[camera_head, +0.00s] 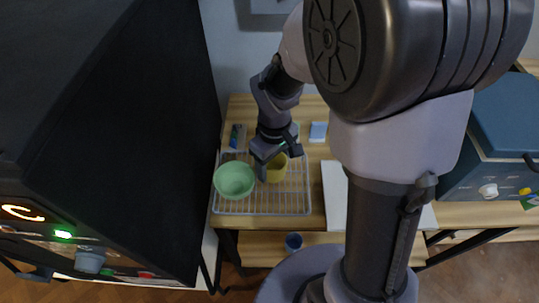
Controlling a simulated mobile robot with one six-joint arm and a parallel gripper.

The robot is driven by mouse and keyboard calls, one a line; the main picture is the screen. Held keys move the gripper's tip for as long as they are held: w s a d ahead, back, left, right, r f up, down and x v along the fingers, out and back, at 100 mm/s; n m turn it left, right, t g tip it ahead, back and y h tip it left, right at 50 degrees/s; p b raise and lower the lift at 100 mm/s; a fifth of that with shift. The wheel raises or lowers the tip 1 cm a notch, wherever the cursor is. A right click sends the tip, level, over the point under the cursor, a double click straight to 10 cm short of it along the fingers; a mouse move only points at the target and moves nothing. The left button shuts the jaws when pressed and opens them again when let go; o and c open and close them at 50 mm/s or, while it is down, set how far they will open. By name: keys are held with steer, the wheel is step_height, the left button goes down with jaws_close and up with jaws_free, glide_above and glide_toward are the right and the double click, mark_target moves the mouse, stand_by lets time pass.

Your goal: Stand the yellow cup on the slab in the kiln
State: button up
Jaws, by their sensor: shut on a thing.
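The yellow cup (276,172) is at the wire rack (290,207) on the wooden table, right beside a green bowl (234,180). My gripper (269,165) reaches down from above and is shut on the yellow cup. Its fingers and wrist hide part of the cup. I cannot tell whether the cup still touches the rack. I cannot make out the slab or an open kiln chamber. A large dark cabinet (120,130) with lit orange and green marks fills the left; I cannot tell if it is the kiln.
A white board (334,195) lies right of the rack, partly behind my arm. A small pale blue block (318,131) and a small patterned item (238,136) lie behind the rack. A blue box-like appliance (505,130) stands at the right.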

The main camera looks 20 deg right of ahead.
mark_target(276, 168)
step_height(276, 168, down, 2)
steer(key=shift+f, duration=0.1)
steer(key=shift+b, duration=0.3)
steer(key=shift+f, duration=0.15)
steer(key=o, duration=1.2)
